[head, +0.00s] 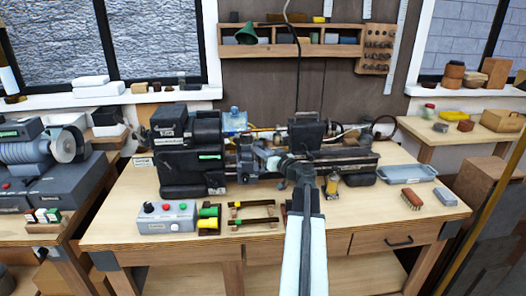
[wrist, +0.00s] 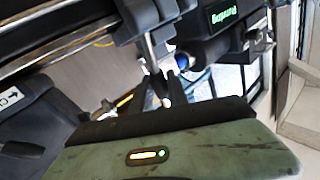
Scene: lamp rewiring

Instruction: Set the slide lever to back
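The lathe (head: 183,140) stands on the wooden workbench, a dark machine with a bed running to the right. My gripper (head: 302,170) is in front of the middle of the lathe, near its carriage; its fingertips are too small there to tell apart. In the wrist view, my gripper's dark fingers (wrist: 162,88) reach up from behind the green housing. A short silver rod (wrist: 150,50) hangs from a dark block by the fingertips. It may be the slide lever, but I cannot be sure. Whether the fingers touch it or close on it is unclear.
A grey control box (head: 166,216) and small wooden racks (head: 254,224) lie in front of the lathe. A blue-grey tray (head: 406,173), a brush (head: 412,197) and a small grey block (head: 444,198) sit at the right. A grinder (head: 40,150) stands on the left bench.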

